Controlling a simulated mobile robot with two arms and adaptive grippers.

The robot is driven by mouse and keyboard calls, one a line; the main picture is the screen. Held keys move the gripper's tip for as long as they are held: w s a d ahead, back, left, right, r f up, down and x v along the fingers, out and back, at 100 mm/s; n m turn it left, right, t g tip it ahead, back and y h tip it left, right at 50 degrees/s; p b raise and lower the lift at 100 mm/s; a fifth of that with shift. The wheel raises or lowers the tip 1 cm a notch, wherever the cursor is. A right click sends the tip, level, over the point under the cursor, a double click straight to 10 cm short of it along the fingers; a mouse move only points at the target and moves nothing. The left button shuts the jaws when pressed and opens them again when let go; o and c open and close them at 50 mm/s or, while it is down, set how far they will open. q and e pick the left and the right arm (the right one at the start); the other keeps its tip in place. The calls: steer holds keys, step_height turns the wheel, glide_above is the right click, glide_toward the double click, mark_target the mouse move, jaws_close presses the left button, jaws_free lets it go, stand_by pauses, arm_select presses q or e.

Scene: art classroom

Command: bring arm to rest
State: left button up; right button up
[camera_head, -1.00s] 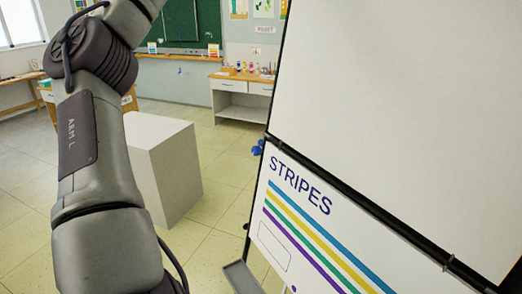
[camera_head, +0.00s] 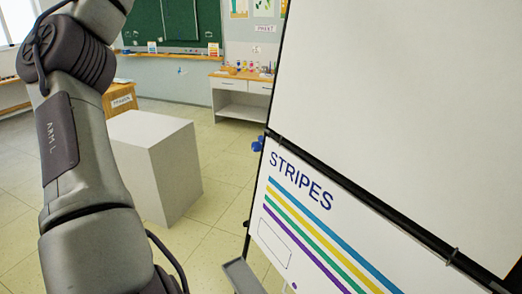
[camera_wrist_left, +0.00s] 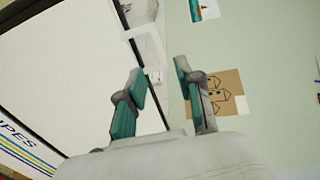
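My left arm (camera_head: 85,160) comes in along the left of the head view, with its gripper out of that picture. In the left wrist view my left gripper (camera_wrist_left: 162,72) shows two teal-padded fingers spread apart with nothing between them. Behind the fingers are the edge of a white board (camera_wrist_left: 75,70) and a pale green wall (camera_wrist_left: 265,50). My right gripper is in neither view.
A whiteboard easel (camera_head: 400,110) with a STRIPES sheet (camera_head: 300,215) fills the right side, close by. A white block (camera_head: 155,165) stands on the floor beside my left arm. A supply table (camera_head: 240,85) is at the back. Tiled floor lies open between.

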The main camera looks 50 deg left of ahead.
arm_select(q)
steer(key=shift+s, duration=0.35)
stand_by(0.4)
